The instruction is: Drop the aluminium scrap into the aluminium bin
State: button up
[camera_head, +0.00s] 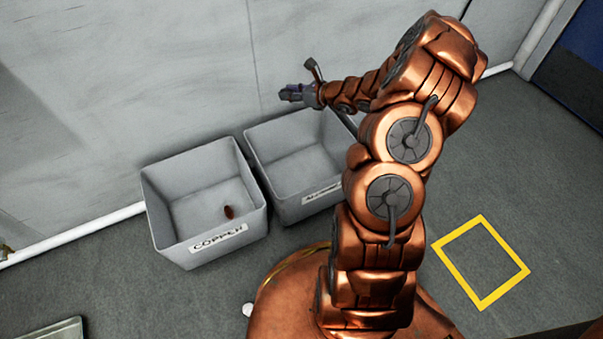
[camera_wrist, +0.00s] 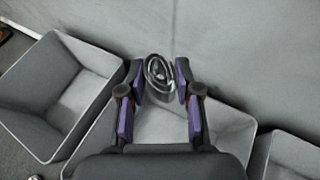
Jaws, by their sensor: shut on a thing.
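The aluminium scrap (camera_wrist: 158,76), a shiny silvery coil, is held between the fingertips of my gripper (camera_wrist: 158,80) in the wrist view. In the head view my gripper (camera_head: 291,94) is at the back, above the far side of the grey aluminium bin (camera_head: 300,160). The bin's label is partly hidden by my arm. In the wrist view this bin (camera_wrist: 225,125) lies below the fingers, and the scrap appears near its back rim, raised above it. The exact height is hard to tell.
The grey copper bin (camera_head: 205,200), holding a small reddish-brown piece (camera_head: 229,212), stands to the left. Another bin (camera_wrist: 293,155) shows at the right in the wrist view. A pale wall (camera_head: 130,90) rises behind. A yellow square (camera_head: 481,262) marks clear floor at right.

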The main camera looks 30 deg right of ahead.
jog(key=s+d+f+n+y+b, duration=0.1)
jog(key=s+d+f+b, duration=0.1)
jog(key=f, duration=0.7)
jog(key=s+d+f+g+b, duration=0.1)
jog(key=s+d+f+b, duration=0.1)
jog(key=s+f, duration=0.3)
notch_tip(320, 180, down, 4)
jog(key=shift+s+f+n+y, duration=0.1)
jog(key=shift+s+n+y, duration=0.1)
jog(key=shift+n+y, duration=0.2)
jog(key=o, duration=0.9)
jog(key=shift+s+d, duration=0.1)
jog(key=v, duration=1.1)
jog(key=shift+s+d, duration=0.2)
jog(key=shift+s, duration=0.1)
